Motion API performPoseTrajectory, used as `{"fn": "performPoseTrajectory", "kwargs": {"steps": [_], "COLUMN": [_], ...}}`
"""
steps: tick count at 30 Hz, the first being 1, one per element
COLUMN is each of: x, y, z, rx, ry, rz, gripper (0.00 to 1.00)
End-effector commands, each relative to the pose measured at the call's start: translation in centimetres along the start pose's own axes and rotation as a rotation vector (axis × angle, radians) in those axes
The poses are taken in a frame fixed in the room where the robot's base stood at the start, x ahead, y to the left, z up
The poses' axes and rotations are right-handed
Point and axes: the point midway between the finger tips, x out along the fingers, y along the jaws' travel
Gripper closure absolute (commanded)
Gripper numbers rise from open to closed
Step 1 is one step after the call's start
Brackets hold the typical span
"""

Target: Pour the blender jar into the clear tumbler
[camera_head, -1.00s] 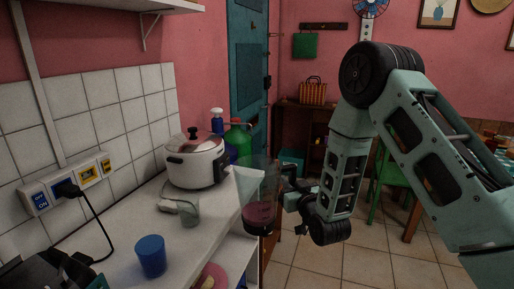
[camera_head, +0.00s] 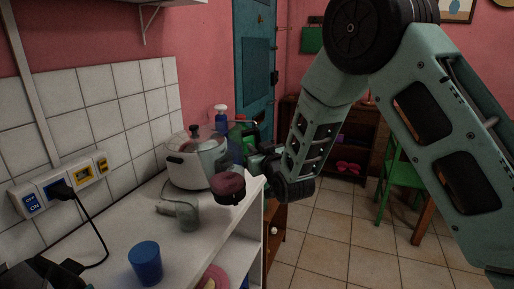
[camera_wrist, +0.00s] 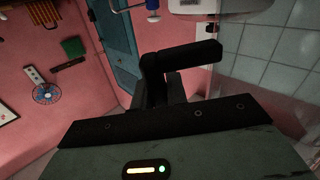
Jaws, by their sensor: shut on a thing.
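The blender jar (camera_head: 228,183) is clear, with dark pink liquid in its lower part and a dark base. My gripper (camera_head: 260,165) is shut on it from the right. The jar is in the air over the counter's right edge, in front of the white cooker, and leans slightly left. The clear tumbler (camera_head: 188,216) stands upright on the counter, below and left of the jar, apart from it. In the wrist view, black gripper parts (camera_wrist: 178,65) show, but I cannot clearly make out the jar.
A white cooker (camera_head: 184,171) stands behind the tumbler. A blue cup (camera_head: 146,262) stands nearer on the white counter (camera_head: 105,238). A black cord hangs from the wall socket (camera_head: 62,188) at left. Bottles (camera_head: 222,122) stand behind the cooker. A wall shelf (camera_head: 122,3) is overhead.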

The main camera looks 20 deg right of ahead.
Motion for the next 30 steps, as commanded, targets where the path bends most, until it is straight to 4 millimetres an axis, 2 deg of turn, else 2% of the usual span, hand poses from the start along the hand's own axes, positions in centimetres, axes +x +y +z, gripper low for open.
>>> {"fn": "performPoseTrajectory", "kwargs": {"steps": [1, 30], "x": [0.1, 0.1], "y": [0.0, 0.0], "z": [-0.6, -3.8], "rx": [-0.014, -0.321], "ry": [0.004, 0.004], "rz": [0.000, 0.001], "gripper": [1.00, 1.00]}}
